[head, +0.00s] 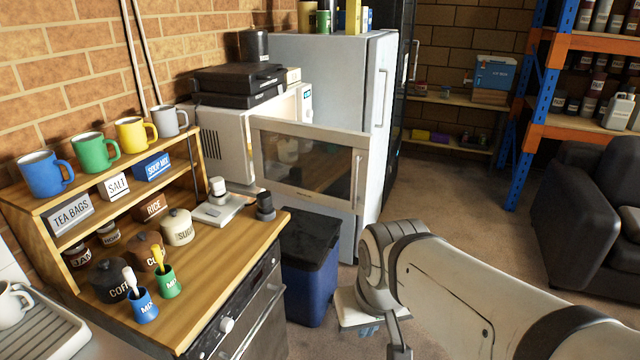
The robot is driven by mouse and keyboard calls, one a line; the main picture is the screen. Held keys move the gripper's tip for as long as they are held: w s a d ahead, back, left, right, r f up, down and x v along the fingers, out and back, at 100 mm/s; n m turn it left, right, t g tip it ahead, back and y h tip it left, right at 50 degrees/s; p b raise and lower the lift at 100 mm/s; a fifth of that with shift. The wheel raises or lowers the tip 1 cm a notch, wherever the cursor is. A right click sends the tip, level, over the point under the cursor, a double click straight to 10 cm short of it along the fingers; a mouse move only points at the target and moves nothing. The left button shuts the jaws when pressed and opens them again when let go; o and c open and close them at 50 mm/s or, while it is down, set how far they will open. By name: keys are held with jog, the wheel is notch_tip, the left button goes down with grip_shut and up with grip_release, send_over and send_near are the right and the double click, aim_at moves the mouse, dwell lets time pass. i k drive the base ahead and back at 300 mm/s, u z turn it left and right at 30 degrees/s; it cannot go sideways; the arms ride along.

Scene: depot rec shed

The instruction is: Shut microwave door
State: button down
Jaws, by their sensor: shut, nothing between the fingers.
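The cream microwave (228,142) stands on the counter against the brick wall, left of the fridge. Its door (308,196) stands wide open, swung out to the right in front of the fridge. The door has a dark window and an upright handle (357,178) at its free edge. The door hides most of the microwave's opening. My gripper (369,329) hangs low at the bottom centre, below and slightly right of the door and apart from it. Its fingers are small and partly hidden by my wrist; it is shut and empty.
A blue bin with a black lid (308,290) stands below the door. A black case (238,84) lies on the microwave. The fridge (340,75) stands behind the door. Mugs and jars fill the wooden shelf (185,150) at left. Floor (440,190) is clear toward the black sofa (575,190).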

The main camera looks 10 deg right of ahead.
aim_at(330, 167)
jog(key=z, duration=0.05)
jog(key=i, duration=1)
jog(key=u, duration=0.05)
